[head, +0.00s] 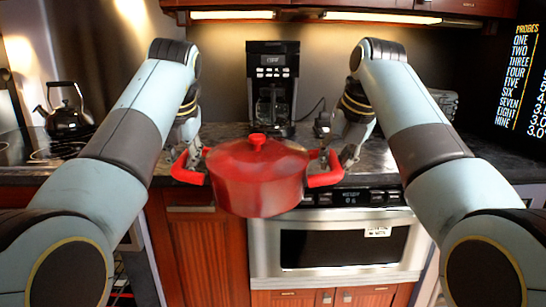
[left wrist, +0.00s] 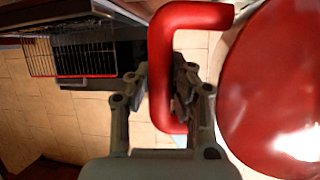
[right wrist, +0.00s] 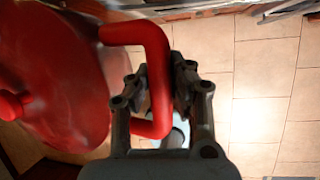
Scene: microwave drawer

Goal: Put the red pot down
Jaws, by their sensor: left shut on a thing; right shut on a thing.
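The red pot (head: 257,180) has its lid on and hangs level between my two arms in the head view, in front of the counter edge. My left gripper (head: 190,158) is shut on the pot's left handle; in the left wrist view the fingers (left wrist: 160,95) close around the red handle (left wrist: 190,14). My right gripper (head: 336,160) is shut on the right handle; in the right wrist view the fingers (right wrist: 160,92) close around that handle (right wrist: 130,33). Tiled floor shows below the pot in both wrist views.
The dark stone counter (head: 225,132) runs behind the pot. A coffee maker (head: 272,85) stands at its back, and a black kettle (head: 66,112) is at the left. The microwave drawer (head: 345,245) is shut under the counter. Wooden cabinets (head: 205,250) are beside it.

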